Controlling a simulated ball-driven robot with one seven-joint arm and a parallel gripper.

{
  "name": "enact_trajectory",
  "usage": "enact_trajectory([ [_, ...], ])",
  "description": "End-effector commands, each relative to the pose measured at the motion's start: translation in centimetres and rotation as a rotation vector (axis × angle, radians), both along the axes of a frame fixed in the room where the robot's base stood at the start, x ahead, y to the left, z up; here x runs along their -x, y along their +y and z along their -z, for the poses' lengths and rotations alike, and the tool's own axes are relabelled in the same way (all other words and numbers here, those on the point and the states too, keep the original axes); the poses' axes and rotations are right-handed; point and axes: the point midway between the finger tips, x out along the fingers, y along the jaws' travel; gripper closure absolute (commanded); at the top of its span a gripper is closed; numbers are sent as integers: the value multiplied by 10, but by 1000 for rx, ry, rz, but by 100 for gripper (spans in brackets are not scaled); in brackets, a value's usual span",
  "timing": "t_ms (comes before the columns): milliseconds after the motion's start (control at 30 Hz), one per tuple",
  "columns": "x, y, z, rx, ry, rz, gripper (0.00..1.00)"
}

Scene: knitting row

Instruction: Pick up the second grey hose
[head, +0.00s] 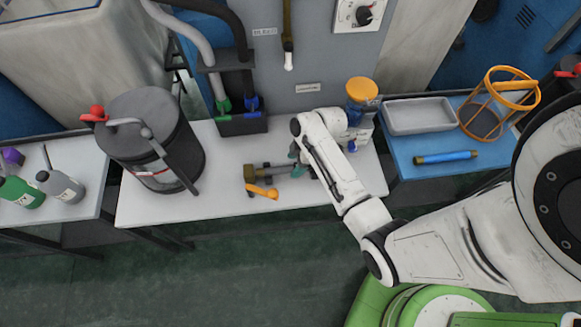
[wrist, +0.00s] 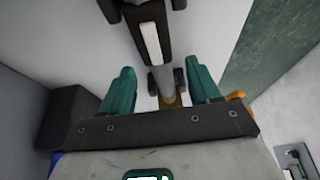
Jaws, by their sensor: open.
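A short grey hose-like piece (head: 285,171) with an olive-brown end lies on the white table in the head view. In the wrist view a grey tube (wrist: 165,82) with dark fittings runs between the two teal fingers, with gaps on both sides. My gripper (head: 298,163) is at the right end of the piece; its fingers (wrist: 163,75) are open. My arm hides part of the piece. A long grey hose (head: 198,50) with a green end hangs in a black holder (head: 242,124) behind. I cannot tell which is called second.
An orange part (head: 262,191) lies just in front of the grey piece. A dark drum (head: 150,135) stands left on the white table (head: 225,190). An orange-topped container (head: 361,92) stands behind my gripper. The blue table (head: 410,166) holds a tray (head: 418,115), a basket and a blue tube.

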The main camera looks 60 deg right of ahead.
Motion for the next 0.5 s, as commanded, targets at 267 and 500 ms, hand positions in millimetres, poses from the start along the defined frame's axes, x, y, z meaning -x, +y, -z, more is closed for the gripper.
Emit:
enact_trajectory([
  [267,-7,5,22,1,-1,1,38],
  [500,-7,5,22,1,-1,1,42],
])
